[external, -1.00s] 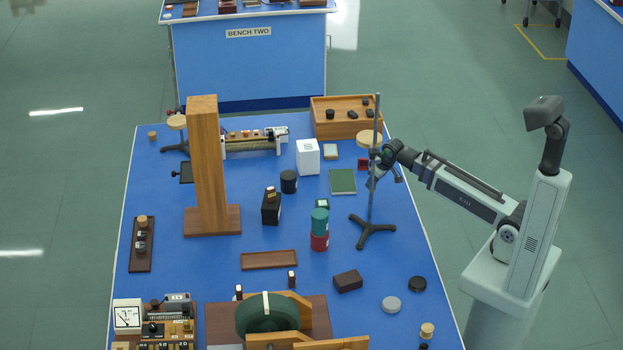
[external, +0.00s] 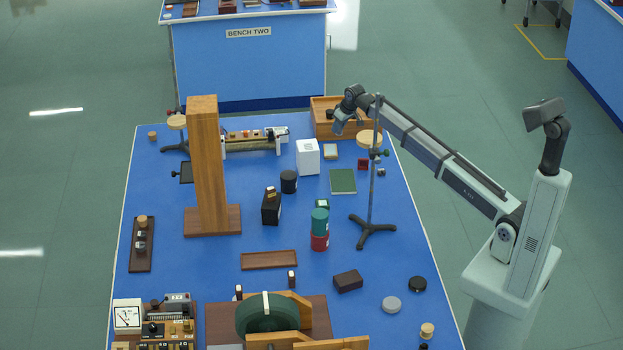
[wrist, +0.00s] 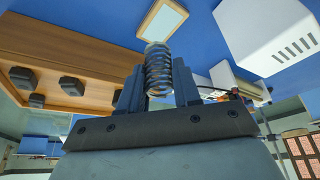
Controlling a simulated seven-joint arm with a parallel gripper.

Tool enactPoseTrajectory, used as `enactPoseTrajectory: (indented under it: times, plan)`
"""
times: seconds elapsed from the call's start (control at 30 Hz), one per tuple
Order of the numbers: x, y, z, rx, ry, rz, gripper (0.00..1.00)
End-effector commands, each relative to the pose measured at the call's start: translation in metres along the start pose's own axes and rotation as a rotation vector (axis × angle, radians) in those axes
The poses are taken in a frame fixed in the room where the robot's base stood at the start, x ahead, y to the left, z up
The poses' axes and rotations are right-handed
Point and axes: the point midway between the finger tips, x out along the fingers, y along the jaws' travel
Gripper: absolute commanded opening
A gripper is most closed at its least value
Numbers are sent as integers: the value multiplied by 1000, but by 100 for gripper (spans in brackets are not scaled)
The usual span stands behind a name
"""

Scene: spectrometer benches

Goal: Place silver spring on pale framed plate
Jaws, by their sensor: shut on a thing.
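The silver spring (wrist: 158,72) is a wire coil held between the two fingers of my gripper (wrist: 157,85) in the wrist view. In the external view my gripper (external: 337,124) hangs above the back of the bench, in front of the wooden tray; the spring is too small to make out there. The pale framed plate (external: 330,151) lies flat on the blue bench just below my gripper in that view. It also shows in the wrist view (wrist: 163,20), beyond the spring's free end and apart from it. It has a light wooden frame and a bare, pale centre.
A white box (external: 308,157) stands left of the plate. The wooden tray (external: 322,104) with black weights lies behind it. A green book (external: 343,181) lies in front. A tall stand rod (external: 373,190) and a round wooden disc (external: 369,138) are to the right.

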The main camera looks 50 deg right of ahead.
Motion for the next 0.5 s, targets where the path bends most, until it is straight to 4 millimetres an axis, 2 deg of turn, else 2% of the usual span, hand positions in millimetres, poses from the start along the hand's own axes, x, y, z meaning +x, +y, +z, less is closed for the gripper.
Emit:
enactPoseTrajectory:
  times: [0.03,0.1,0.2,0.5]
  plan:
    - [4,0,-22,-19,0,-8,4]
    - [8,0,-35,-48,0,-21,4]
    - [10,-3,-45,-101,0,-43,4]
    - [14,-6,-37,-204,-1,-84,4]
